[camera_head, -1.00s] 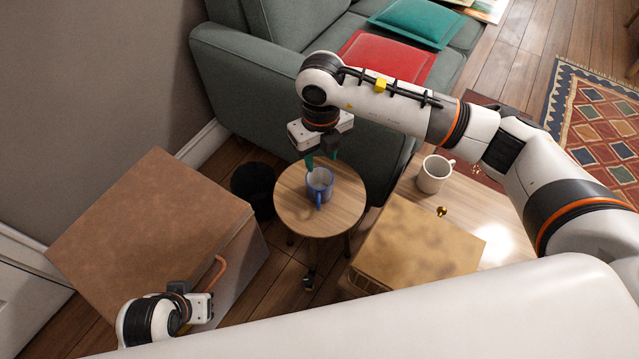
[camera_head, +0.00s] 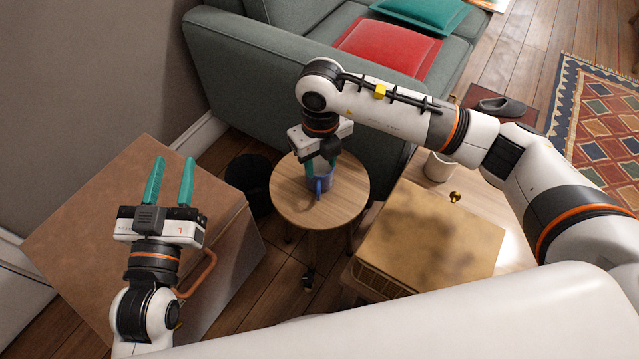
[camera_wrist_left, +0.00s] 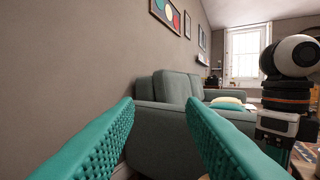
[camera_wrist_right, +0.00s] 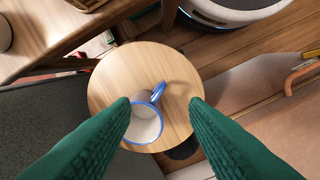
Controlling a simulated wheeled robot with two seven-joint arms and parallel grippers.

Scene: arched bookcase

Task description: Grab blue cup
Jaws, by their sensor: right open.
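The blue cup (camera_head: 321,183) stands upright on a small round wooden table (camera_head: 345,205), with its handle toward the front in the head view. My right gripper (camera_head: 320,163) points down over the cup, and its fingers partly hide the cup's rim. In the right wrist view the cup (camera_wrist_right: 146,122) shows a pale inside and a blue rim and handle. It lies between the open green fingertips, nearer the left one; I cannot tell whether that one touches it. My left gripper (camera_head: 170,165) is open and empty above the brown box; its fingers also show in the left wrist view (camera_wrist_left: 160,110).
A brown box (camera_head: 110,215) with a handle stands left of the round table. A wooden cabinet (camera_head: 430,240) and a white mug (camera_head: 438,168) are to the right. The grey sofa (camera_head: 260,75) is close behind the table. A dark bin (camera_head: 250,175) stands beside the table.

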